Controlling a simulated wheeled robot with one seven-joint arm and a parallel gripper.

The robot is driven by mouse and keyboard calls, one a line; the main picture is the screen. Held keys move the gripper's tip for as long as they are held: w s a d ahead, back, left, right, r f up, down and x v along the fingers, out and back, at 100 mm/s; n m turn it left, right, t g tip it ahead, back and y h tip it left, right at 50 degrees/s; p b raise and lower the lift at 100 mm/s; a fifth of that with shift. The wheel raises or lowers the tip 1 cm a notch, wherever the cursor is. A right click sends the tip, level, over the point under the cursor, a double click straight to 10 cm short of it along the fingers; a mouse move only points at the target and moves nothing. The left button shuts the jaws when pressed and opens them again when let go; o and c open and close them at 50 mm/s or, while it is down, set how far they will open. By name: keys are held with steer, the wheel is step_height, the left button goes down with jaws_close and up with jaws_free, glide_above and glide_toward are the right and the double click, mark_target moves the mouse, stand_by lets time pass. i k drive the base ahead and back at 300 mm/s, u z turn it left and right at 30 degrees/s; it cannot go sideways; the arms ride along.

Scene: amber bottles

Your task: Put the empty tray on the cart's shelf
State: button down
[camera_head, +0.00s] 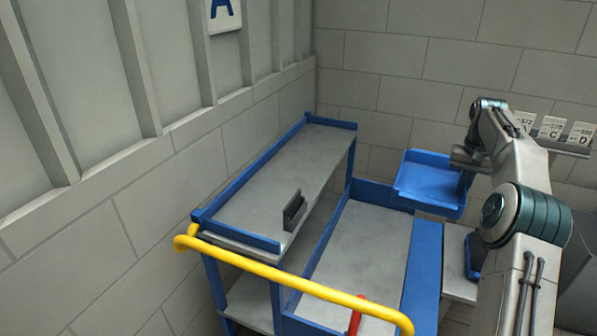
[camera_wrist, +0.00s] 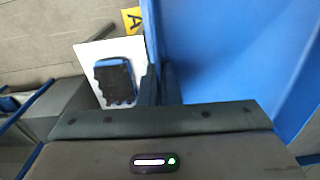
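The empty blue tray (camera_head: 430,182) is held in the air to the right of the cart, roughly level and with nothing inside. In the wrist view the tray (camera_wrist: 235,50) fills the upper right. My gripper (camera_wrist: 160,82) has its dark fingers close together on the tray's side wall. In the head view the fingertips are hidden behind the tray and my arm. The cart's shelf (camera_head: 285,178) is a raised grey board with blue edges, left of the tray. A small dark block-like holder (camera_head: 294,211) stands at its right edge.
The cart's lower grey deck (camera_head: 360,255) is bare. A yellow handle (camera_head: 290,285) crosses the cart's near end, with a red piece (camera_head: 356,315) beside it. Another blue container (camera_wrist: 117,80), dark inside, stands on a white surface (camera_wrist: 92,52). Walls close off the left and back.

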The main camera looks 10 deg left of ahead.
mark_target(297, 164)
steer(key=z, duration=1.45)
steer(key=k, duration=1.4)
steer(key=u, duration=1.5)
steer(key=i, duration=1.65)
